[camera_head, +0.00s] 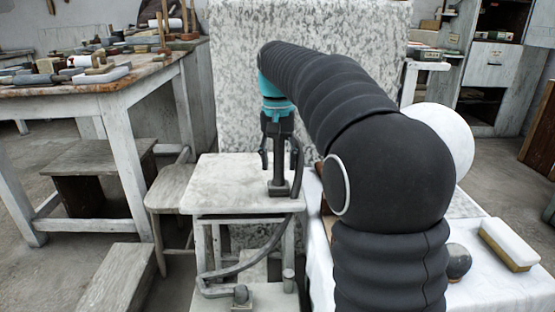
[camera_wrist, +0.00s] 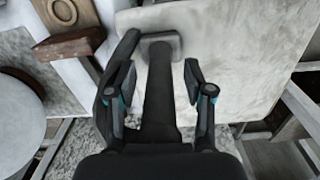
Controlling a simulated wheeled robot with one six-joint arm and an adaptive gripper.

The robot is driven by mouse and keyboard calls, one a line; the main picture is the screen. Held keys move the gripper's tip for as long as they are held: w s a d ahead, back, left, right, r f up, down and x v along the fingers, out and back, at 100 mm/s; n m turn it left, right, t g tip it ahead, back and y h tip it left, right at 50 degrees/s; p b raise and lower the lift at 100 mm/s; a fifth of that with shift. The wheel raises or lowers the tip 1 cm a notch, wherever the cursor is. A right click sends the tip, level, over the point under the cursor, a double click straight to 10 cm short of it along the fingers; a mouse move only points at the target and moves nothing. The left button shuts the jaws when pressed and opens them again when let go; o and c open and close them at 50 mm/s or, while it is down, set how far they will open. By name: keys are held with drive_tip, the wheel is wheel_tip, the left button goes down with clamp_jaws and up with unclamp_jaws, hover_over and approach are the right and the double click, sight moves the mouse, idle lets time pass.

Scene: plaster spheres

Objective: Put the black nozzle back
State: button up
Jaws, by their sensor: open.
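The black nozzle (camera_head: 278,178) is a dark upright tube with a flat square foot, on the small pale table. A dark hose (camera_head: 299,175) runs from beside it over the table's right edge and down to the low surface. My gripper (camera_head: 279,162) is above the table, pointing down around the nozzle's upper part. In the wrist view, the nozzle (camera_wrist: 160,95) lies between the spread fingers of my gripper (camera_wrist: 161,78), with gaps on both sides. Its foot (camera_wrist: 160,41) is beyond the fingertips. Its top end is hidden by my gripper.
The small table (camera_head: 225,182) is otherwise bare. A white-covered surface (camera_head: 465,285) at right holds a large white sphere (camera_head: 447,138), a grey ball (camera_head: 458,262) and a white-topped block (camera_head: 508,244). A cluttered workbench (camera_head: 115,85) and stool (camera_head: 168,190) stand left; a speckled slab is behind.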

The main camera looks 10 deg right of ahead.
wheel_tip(320, 180, up, 12)
drive_tip(key=p, duration=0.3)
drive_tip(key=shift+w+a+p, duration=0.1)
drive_tip(key=shift+p, duration=0.25)
drive_tip(key=shift+r, duration=0.15)
drive_tip(key=s+f+n+t, duration=0.1)
drive_tip(key=s+f+t, duration=0.15)
drive_tip(key=s, duration=0.55)
drive_tip(key=s+f+n+t, duration=0.1)
drive_tip(key=s+f, duration=0.2)
drive_tip(key=s, duration=0.5)
drive_tip(key=s+f+n+t, duration=0.1)
drive_tip(key=s+f+t, duration=0.1)
drive_tip(key=s+f, duration=1)
drive_tip(key=shift+s+f, duration=0.15)
drive_tip(key=shift+f, duration=0.7)
